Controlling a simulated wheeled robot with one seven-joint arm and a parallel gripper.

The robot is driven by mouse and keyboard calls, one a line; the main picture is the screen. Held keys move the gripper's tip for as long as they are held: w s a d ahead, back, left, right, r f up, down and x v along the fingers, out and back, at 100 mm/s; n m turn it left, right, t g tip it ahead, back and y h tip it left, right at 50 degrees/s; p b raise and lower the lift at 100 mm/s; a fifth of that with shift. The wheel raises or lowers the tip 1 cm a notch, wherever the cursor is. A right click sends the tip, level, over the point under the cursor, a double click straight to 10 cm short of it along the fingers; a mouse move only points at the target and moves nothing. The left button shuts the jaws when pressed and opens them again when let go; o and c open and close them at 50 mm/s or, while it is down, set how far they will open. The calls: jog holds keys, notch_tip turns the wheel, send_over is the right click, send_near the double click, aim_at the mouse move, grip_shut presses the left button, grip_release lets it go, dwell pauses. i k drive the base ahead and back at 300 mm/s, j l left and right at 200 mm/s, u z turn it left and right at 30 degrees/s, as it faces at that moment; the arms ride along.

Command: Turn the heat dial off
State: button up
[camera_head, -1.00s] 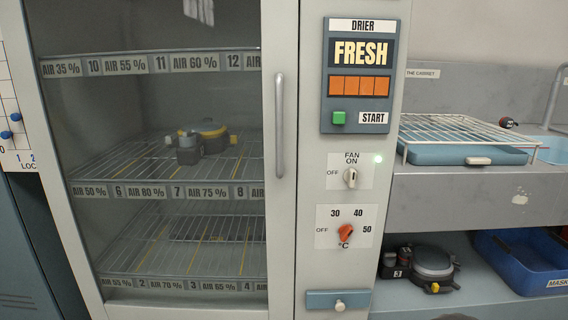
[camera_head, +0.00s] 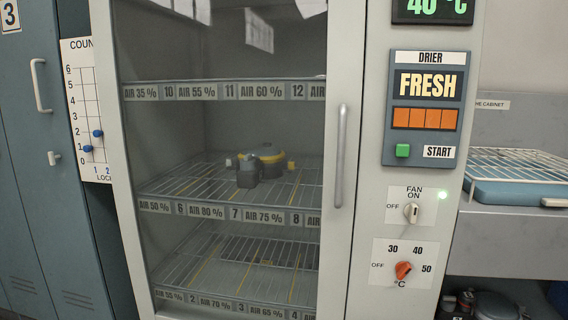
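The heat dial (camera_head: 403,270) is a small orange-red knob on a white plate, low on the drier's right-hand panel. Its plate is marked OFF at left, then 30, 40 and 50, with °C below. The knob looks tilted toward the upper right, on the 40 side, and away from OFF; its exact mark is hard to tell. The display (camera_head: 436,7) at the top edge reads 40 °C in green. My gripper is not in view, and nothing touches the dial.
The glass door's handle (camera_head: 340,156) stands out left of the panel. A wire rack (camera_head: 518,165) over a blue tray is at right.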

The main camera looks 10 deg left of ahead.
aim_at(402, 268)
jog(key=j+z, duration=0.3)
jog(key=j, duration=0.2)
jog(key=j+z, duration=0.3)
jog(key=j, duration=0.15)
jog(key=k+j+z, duration=0.15)
jog(key=j+z, duration=0.15)
jog(key=j, duration=0.15)
jog(key=k+j+z, duration=0.15)
jog(key=j+z, duration=0.15)
jog(key=j, duration=0.2)
